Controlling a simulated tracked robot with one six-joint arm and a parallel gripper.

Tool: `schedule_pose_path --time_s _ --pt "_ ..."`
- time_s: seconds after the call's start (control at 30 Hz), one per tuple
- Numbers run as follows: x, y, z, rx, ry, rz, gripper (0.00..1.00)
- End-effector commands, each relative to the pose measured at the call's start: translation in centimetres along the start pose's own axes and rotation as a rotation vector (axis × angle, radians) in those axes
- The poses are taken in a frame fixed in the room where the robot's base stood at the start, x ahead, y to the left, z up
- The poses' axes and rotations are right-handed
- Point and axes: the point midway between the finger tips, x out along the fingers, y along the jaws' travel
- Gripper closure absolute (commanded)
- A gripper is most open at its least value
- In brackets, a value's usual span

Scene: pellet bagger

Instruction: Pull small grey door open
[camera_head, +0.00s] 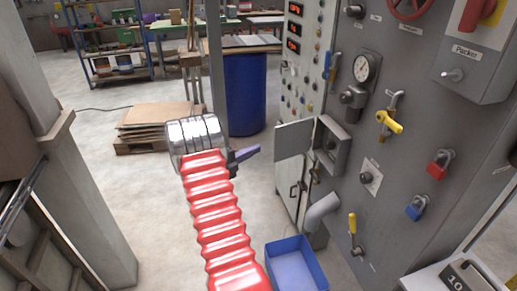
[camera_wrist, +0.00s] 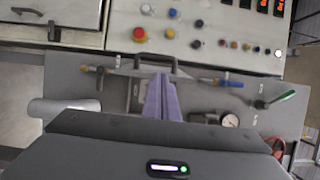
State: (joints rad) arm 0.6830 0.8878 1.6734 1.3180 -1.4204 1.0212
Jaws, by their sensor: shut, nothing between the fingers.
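The small grey door (camera_head: 292,140) stands swung out to the left from a shallow grey box frame (camera_head: 341,150) on the big grey machine panel. The frame's opening shows dark, with a rounded part inside. My gripper (camera_head: 256,150) is left of the door in the head view, pointing toward it, with a gap between them in the picture. Its purple fingers are together and empty; they also show in the wrist view (camera_wrist: 161,78). In the wrist view the fingertips overlap a dark frame edge below the control panel; I cannot tell whether they touch it.
The panel carries a gauge (camera_head: 366,68), a yellow valve handle (camera_head: 388,122), red (camera_head: 440,164) and blue (camera_head: 416,208) padlocks. A grey spout (camera_head: 321,211) sticks out above a blue bin (camera_head: 296,264). A blue barrel (camera_head: 245,95) stands behind.

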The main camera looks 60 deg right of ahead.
Motion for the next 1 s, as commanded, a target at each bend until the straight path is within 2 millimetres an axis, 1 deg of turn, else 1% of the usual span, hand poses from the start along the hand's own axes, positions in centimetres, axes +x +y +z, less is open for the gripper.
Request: schedule_pose_path --time_s 0.4,0.53,0.7,1.0 --pt "6.1 0.1 -0.1 0.000 0.003 0.000 1.00" --pt "7.7 0.0 -0.1 0.000 0.001 0.001 1.00" --pt "8.9 0.1 -0.1 -0.001 0.001 0.001 1.00" --pt "9.0 0.1 -0.1 -0.001 0.000 0.001 1.00"
